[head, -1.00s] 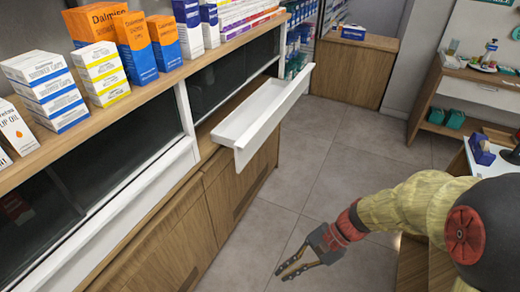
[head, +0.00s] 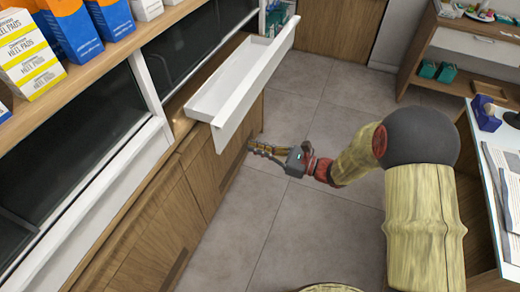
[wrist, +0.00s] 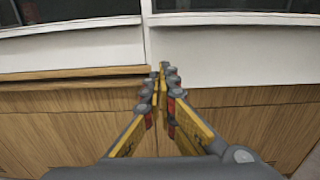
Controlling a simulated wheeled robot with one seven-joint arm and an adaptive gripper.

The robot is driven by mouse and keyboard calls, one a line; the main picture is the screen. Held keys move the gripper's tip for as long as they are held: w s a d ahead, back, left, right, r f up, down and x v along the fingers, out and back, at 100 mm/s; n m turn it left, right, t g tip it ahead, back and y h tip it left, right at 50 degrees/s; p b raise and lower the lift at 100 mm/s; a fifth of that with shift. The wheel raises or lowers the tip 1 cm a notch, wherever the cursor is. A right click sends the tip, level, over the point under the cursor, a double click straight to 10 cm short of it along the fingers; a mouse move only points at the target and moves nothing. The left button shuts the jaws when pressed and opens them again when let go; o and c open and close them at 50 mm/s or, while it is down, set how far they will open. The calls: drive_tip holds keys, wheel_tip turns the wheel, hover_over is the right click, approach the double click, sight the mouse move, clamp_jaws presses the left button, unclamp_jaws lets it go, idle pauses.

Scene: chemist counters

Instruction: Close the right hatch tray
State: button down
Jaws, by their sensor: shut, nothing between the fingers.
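The right hatch tray (head: 255,85) is a long white open tray. It sticks out from the wooden counter front below the dark glass, and it looks empty. My gripper (head: 251,147) is in front of the counter, below and beside the tray's near end in the head view. Its fingers are shut with nothing between them. In the wrist view my gripper (wrist: 163,68) points at the counter, with its tips by the left end of a white panel (wrist: 235,45) that looks like the tray's front. I cannot tell whether they touch.
Product boxes (head: 75,25) stand on the shelf above the glass. A white fixed panel (head: 110,175) lies left of the tray. A desk (head: 490,180) with papers is at the right. The grey floor (head: 285,215) between is clear.

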sight(220, 138)
drive_tip(key=b+x, duration=0.2)
drive_tip(key=x, duration=0.7)
drive_tip(key=shift+w+a+f+b, duration=0.1)
drive_tip(key=shift+a+f+b, duration=0.05)
drive_tip(key=shift+a+b, duration=0.25)
drive_tip(key=shift+a, duration=0.2)
drive_tip(key=x, duration=1.9)
drive_tip(key=shift+w+a, duration=0.15)
drive_tip(key=shift+a, duration=0.1)
